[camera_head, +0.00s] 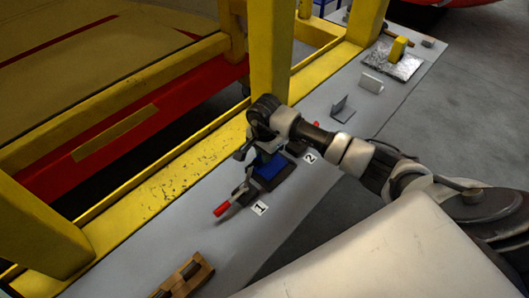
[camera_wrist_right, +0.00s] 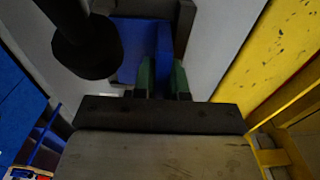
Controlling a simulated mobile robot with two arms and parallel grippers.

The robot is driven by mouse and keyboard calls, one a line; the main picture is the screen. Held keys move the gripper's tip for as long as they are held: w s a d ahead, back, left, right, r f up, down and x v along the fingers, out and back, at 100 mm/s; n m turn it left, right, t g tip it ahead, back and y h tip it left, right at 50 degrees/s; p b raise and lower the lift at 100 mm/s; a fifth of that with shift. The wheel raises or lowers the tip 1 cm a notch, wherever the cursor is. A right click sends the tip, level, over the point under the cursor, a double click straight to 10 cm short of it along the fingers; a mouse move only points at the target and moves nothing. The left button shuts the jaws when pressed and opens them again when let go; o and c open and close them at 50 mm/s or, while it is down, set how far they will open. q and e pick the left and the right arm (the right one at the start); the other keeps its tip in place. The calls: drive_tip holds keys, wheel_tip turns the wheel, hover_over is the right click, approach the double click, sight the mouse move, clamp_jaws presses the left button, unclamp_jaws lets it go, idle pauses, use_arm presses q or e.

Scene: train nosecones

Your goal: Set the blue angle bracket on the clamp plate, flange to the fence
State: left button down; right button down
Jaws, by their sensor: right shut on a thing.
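The blue angle bracket (camera_head: 269,168) lies at the dark clamp plate (camera_head: 288,177), between labels 1 and 2, in the head view. In the wrist view the blue bracket (camera_wrist_right: 133,50) has its upright flange between the green fingertips of my right gripper (camera_wrist_right: 164,78). The right gripper is shut on that flange. The arm hides part of the bracket and fence in the head view, so I cannot tell whether the flange touches the fence. A dark round clamp part (camera_wrist_right: 86,50) hangs close beside the bracket in the wrist view. My left gripper is not in view.
A clamp with a red handle (camera_head: 222,209) stands near label 1; another red handle tip (camera_head: 316,125) shows near label 2. Grey brackets (camera_head: 342,108) stand farther along the bench. A wooden block (camera_head: 187,277) lies at the near end. A yellow post (camera_head: 270,55) rises behind.

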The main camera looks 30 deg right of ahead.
drive_tip(key=c, duration=1.6)
unclamp_jaws()
drive_tip(key=shift+f, duration=0.15)
drive_tip(key=o, duration=0.4)
drive_tip(key=shift+o, duration=0.2)
drive_tip(key=shift+r, duration=0.3)
drive_tip(key=shift+w+r, duration=0.1)
drive_tip(key=shift+r, duration=0.15)
wheel_tip(320, 180, up, 11)
drive_tip(key=b, duration=0.4)
drive_tip(key=shift+r, duration=0.2)
